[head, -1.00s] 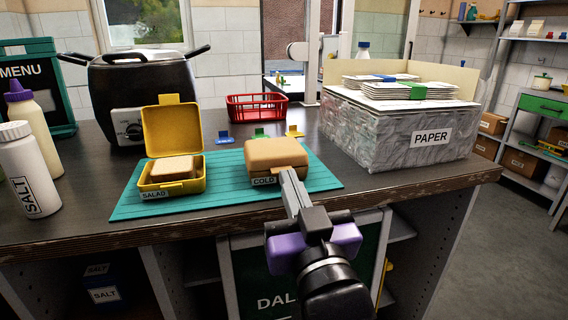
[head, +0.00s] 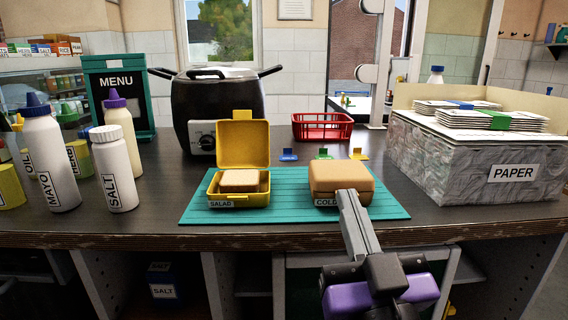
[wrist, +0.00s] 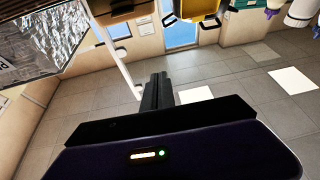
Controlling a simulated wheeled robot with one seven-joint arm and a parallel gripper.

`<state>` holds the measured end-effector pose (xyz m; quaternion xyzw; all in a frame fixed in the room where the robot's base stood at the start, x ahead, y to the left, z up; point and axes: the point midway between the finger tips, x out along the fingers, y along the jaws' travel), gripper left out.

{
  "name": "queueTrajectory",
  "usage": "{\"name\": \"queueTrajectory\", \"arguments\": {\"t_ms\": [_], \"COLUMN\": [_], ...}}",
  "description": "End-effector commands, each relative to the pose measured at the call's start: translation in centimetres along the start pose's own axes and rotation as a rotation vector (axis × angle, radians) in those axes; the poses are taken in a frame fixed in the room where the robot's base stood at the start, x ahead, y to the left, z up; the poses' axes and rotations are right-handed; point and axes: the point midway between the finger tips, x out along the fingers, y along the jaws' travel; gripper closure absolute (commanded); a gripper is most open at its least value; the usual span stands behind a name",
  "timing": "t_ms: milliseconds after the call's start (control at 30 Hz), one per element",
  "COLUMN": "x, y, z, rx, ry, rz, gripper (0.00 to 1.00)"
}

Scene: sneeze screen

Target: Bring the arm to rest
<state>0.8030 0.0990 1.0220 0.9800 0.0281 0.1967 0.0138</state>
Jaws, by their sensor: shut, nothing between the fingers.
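My gripper (head: 350,198) reaches up from the lower edge of the head view. Its grey fingers are together and hold nothing. Their tips overlap the front of the tan-topped box labelled COLD (head: 328,178); whether they touch it I cannot tell. In the wrist view the shut fingers (wrist: 157,92) point toward the floor and background. The yellow SALAD box (head: 240,196) stands left of the COLD box with its lid up and a pale bread-like block inside. Both boxes are on the teal mat (head: 290,200).
A large PAPER box (head: 470,170) stands on the right of the counter. Bottles (head: 50,165), including SALT (head: 115,175), stand at left. A black cooker (head: 205,110) and red basket (head: 322,127) are behind. The dark counter edge (head: 200,242) runs below.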

Motion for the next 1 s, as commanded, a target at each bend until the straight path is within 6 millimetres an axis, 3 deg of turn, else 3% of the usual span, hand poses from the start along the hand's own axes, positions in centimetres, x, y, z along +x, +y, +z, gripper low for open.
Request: {"name": "queueTrajectory", "arguments": {"t_ms": [167,367,700,1000], "x": [-3.3,-8.3,-19.9,-31.0], "y": [-1.1,-0.8,2.0,4.9], "z": [2.0,5.6,11.8,14.9], "rx": [-0.042,-0.076,-0.072,-0.020], "ry": [0.031,0.009,-0.138,-0.343], "rz": [-0.087,-0.156,-0.192,-0.120], "gripper": [1.00,1.00,1.00,1.00]}}
